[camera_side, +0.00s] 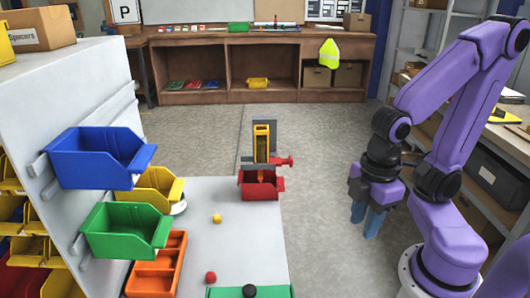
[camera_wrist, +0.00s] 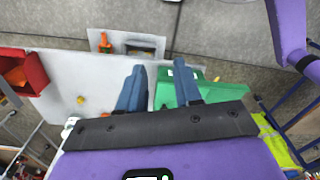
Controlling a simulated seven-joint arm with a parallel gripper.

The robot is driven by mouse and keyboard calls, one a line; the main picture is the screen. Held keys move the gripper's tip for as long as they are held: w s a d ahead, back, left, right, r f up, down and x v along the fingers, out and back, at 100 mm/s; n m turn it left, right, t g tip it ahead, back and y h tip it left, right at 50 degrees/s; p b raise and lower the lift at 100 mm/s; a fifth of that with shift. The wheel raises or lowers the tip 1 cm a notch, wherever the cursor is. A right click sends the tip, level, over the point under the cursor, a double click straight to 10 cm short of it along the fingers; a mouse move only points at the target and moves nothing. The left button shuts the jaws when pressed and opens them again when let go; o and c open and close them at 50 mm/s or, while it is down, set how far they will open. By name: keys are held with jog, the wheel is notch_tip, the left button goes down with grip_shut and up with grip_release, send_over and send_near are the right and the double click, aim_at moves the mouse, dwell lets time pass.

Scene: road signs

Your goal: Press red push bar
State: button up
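A red bar-like piece (camera_side: 283,161) sticks out to the right from a yellow and grey upright device (camera_side: 262,142) at the far end of the white table (camera_side: 235,245). It is the likeliest push bar, but I cannot be sure. A red bin (camera_side: 258,186) stands just in front of it. My gripper (camera_side: 367,217) hangs pointing down, to the right of the table and well apart from the red piece. In the wrist view its two blue fingers (camera_wrist: 160,90) are spread with a gap and hold nothing. Whether the bar is pressed cannot be told.
Blue (camera_side: 97,157) and green (camera_side: 127,230) bins hang on the white rack at left. An orange tray (camera_side: 157,266), a yellow ball (camera_side: 217,218), a red ball (camera_side: 210,278) and a black knob (camera_side: 249,291) are on the table. Floor between table and arm is clear.

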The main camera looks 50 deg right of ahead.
grip_shut()
jog(key=w+d+f+m+g+y, duration=0.2)
jog(key=w+m+g+y, duration=0.15)
jog(key=w+m, duration=0.5)
jog(key=w+d+f+m+g+y, duration=0.2)
jog(key=w+m+g+y, duration=0.15)
jog(key=w+m, duration=0.55)
jog(key=w+d+f+m+t+y, duration=0.3)
jog(key=w+d+m+t+y, duration=0.3)
jog(key=d+m, duration=0.35)
jog(key=d+f+m+t, duration=0.3)
jog(key=d+m+t, duration=0.3)
jog(key=d, duration=0.6)
jog(key=d+f+m+t, duration=0.4)
jog(key=d+m+t, duration=0.2)
jog(key=d, duration=0.6)
jog(key=shift+w+m+t+h, duration=0.3)
jog(key=shift+w+t, duration=0.1)
jog(key=shift+t, duration=0.4)
